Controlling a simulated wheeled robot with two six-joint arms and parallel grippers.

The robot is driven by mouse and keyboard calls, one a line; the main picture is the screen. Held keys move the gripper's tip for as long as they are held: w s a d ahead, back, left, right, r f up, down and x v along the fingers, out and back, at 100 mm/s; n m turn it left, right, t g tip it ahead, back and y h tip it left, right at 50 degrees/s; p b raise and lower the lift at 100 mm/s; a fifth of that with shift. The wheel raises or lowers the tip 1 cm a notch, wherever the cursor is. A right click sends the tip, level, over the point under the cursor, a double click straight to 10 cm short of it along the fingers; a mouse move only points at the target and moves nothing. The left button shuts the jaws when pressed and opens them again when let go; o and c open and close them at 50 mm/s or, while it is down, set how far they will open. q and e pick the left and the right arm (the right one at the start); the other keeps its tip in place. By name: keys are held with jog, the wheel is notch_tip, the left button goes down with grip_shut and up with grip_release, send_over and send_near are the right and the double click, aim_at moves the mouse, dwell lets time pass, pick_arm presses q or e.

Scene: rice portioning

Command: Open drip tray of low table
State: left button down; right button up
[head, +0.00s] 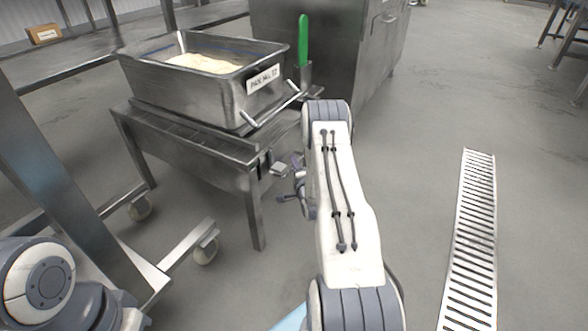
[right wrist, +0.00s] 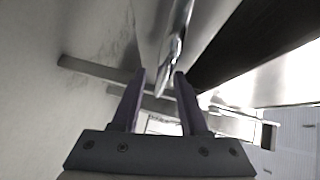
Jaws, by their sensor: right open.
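The low table (head: 190,151) is a grey metal stand at the left of the head view. A small metal tab (head: 281,169), possibly the drip tray's handle, sticks out at its right end; the tray itself is hidden or cannot be told apart. My right gripper (head: 293,192) is beside that end, just below the tab and partly hidden by my arm. In the right wrist view, my right gripper (right wrist: 160,73) is open, with a shiny metal piece (right wrist: 172,65) between or just beyond its fingertips. Contact cannot be told. My left gripper is out of view.
A deep metal bin (head: 190,95) of pale rice stands on the low table. A green-handled tool (head: 303,42) stands behind its right end. A steel cabinet (head: 335,60) is behind. A floor drain grate (head: 470,235) lies right, with clear floor around it.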

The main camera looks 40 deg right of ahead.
grip_shut()
dwell(1.5)
